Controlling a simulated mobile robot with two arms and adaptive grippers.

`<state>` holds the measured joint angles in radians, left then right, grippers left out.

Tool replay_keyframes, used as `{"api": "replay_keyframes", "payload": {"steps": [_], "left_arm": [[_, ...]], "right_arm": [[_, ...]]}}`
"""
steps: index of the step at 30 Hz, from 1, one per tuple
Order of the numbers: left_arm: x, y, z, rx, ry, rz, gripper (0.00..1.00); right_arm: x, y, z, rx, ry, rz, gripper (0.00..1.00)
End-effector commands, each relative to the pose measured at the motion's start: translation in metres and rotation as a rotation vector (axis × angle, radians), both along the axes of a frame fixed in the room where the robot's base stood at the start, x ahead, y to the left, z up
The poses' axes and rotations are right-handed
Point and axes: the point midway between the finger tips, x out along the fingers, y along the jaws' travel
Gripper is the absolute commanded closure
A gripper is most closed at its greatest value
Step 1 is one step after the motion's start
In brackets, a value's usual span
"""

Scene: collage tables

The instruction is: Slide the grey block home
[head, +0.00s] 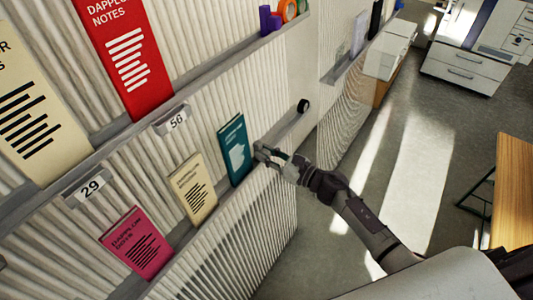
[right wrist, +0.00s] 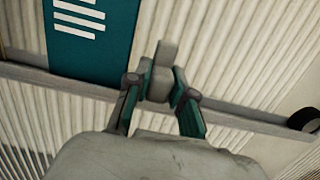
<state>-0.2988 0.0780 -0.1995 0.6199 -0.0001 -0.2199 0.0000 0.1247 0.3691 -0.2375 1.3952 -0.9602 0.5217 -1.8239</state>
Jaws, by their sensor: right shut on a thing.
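The grey block (right wrist: 165,54) stands upright at the wall ledge (right wrist: 240,112) in the right wrist view. My right gripper (right wrist: 162,86) is shut on it, with a dark teal-edged finger on each side. In the head view my right gripper (head: 266,155) is at the ledge, just right of the teal booklet (head: 234,148); the block is small and hard to make out there. A black round piece (right wrist: 304,119) sits at the right end of the ledge, apart from the block; it also shows in the head view (head: 303,106). My left gripper is not in view.
Pink (head: 138,243) and cream (head: 193,188) booklets stand left on the lower ledge. The ledge between my gripper and the black piece looks clear. A wooden table (head: 514,185) stands at right.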

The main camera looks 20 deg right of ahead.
Motion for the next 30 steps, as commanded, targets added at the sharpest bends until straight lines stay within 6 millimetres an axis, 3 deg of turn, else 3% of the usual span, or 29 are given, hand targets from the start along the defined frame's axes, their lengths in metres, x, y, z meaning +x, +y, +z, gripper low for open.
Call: {"api": "replay_keyframes", "payload": {"steps": [10, 21, 30], "left_arm": [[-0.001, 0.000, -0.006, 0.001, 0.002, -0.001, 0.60], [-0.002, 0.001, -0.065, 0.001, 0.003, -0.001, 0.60], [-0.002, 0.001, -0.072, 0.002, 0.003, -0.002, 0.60]], "right_arm": [[0.003, -0.005, -0.003, -0.002, -0.001, -0.001, 1.00], [0.047, -0.060, -0.007, -0.004, -0.004, -0.001, 1.00], [0.056, -0.073, 0.000, -0.001, -0.001, -0.001, 1.00]]}}
